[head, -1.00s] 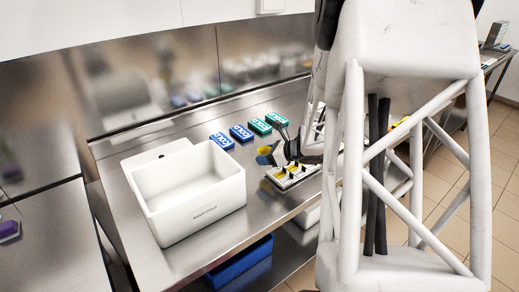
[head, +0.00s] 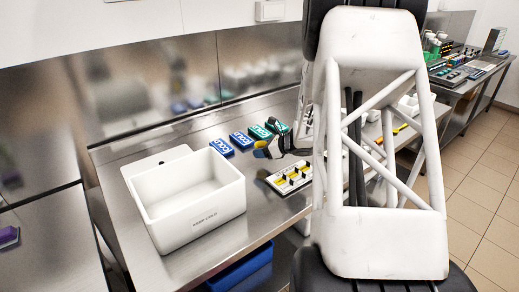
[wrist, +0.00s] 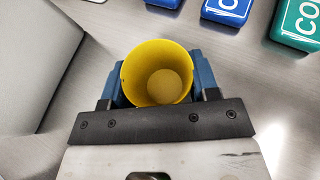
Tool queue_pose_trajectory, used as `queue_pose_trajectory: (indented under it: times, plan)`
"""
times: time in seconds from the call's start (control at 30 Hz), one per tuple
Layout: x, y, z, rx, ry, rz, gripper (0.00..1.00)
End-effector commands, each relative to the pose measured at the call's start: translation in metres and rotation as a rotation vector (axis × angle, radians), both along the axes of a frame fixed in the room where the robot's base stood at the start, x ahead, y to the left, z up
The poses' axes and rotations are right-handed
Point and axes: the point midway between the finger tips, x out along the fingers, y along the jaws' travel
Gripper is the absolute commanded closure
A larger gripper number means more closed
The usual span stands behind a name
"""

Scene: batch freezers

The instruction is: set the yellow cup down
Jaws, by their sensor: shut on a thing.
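The yellow cup (wrist: 157,75) is held between the blue fingers of my gripper (wrist: 160,88) in the wrist view. I look down into its open, empty inside. In the head view my gripper (head: 262,151) is over the steel counter, in front of the row of cold packs and right of the white box. Only a small yellow patch of the cup (head: 260,144) shows there. I cannot tell whether its base touches the counter.
A white "KEEP COLD" box (head: 200,222) stands open at the left. Blue packs (head: 221,147) and green packs (head: 277,125) lie behind my gripper. A rack with black and yellow pieces (head: 290,178) is in front of it. Bare counter lies between box and rack.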

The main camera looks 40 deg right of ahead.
Motion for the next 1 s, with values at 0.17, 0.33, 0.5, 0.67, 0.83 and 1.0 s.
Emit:
queue_pose_trajectory:
  times: [0.17,0.33,0.5,0.67,0.83,1.0]
  plan:
    - [0.021,-0.012,-0.003,0.001,0.0,0.0,0.67]
    - [0.04,-0.023,-0.005,0.0,0.0,0.001,0.67]
    - [0.053,-0.03,-0.006,0.0,0.0,0.001,0.67]
    - [0.058,-0.033,-0.006,0.0,0.0,0.001,0.67]
    - [0.059,-0.033,-0.006,0.0,0.0,0.0,0.67]
    - [0.058,-0.033,-0.007,0.0,0.0,0.0,0.67]
